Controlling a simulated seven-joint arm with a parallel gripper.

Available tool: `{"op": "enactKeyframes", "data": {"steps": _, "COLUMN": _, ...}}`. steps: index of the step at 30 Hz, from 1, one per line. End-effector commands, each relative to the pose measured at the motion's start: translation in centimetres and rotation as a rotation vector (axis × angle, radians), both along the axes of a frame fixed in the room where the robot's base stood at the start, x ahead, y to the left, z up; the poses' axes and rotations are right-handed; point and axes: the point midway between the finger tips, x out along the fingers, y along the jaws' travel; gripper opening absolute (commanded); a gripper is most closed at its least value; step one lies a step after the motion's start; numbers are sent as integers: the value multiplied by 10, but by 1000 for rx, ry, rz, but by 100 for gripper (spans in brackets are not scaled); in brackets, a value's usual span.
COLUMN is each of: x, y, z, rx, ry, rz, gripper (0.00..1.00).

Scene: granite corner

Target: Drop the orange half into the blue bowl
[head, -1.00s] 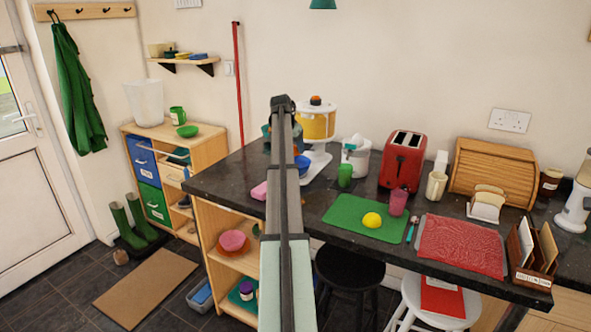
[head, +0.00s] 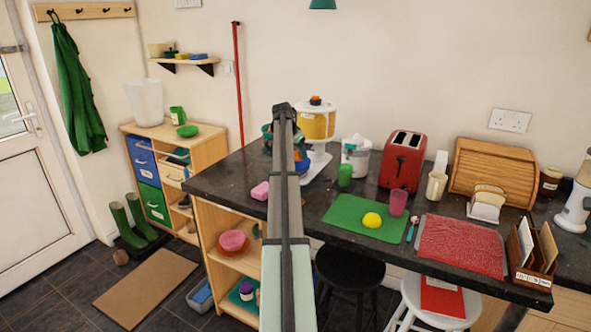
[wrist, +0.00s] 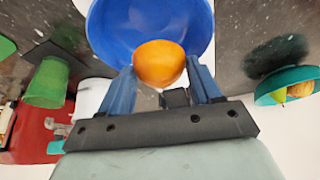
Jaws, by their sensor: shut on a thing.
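The orange half (wrist: 158,63) is between the two blue fingers of my gripper (wrist: 160,74), which is shut on it. The blue bowl (wrist: 108,32) lies behind the orange half and the fingertips in the wrist view, with its inside facing the camera. The orange half overlaps the lower part of the bowl in that picture; how high it is above the bowl I cannot tell. In the head view my arm hides most of the gripper and the bowl, with only a patch of blue showing beside the arm.
A teal bowl of fruit (wrist: 290,87) is at the right in the wrist view. A green cup (head: 345,175), a white lidded pot (head: 356,155) and a red toaster (head: 403,160) stand right of my arm. A yellow lemon half (head: 372,220) lies on the green board (head: 345,213).

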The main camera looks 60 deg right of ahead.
Motion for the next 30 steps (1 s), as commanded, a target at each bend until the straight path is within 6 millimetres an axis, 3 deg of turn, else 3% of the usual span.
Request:
{"op": "enactKeyframes", "data": {"steps": 5, "x": 0, "y": 0, "z": -11, "rx": 0, "ry": 1, "rz": 0, "gripper": 32}}
{"op": "enactKeyframes", "data": {"steps": 13, "x": 0, "y": 0, "z": -12, "rx": 0, "ry": 0, "rz": 0, "gripper": 32}}
{"op": "enactKeyframes", "data": {"steps": 14, "x": 0, "y": 0, "z": -12, "rx": 0, "ry": 0, "rz": 0, "gripper": 65}}
{"op": "enactKeyframes", "data": {"steps": 15, "x": 0, "y": 0, "z": -12, "rx": 0, "ry": 0, "rz": 0, "gripper": 69}}
{"op": "enactKeyframes", "data": {"steps": 23, "x": 0, "y": 0, "z": -12, "rx": 0, "ry": 0, "rz": 1, "gripper": 93}}
{"op": "enactKeyframes", "data": {"steps": 30, "x": 0, "y": 1, "z": -11, "rx": 0, "ry": 0, "rz": 1, "gripper": 93}}
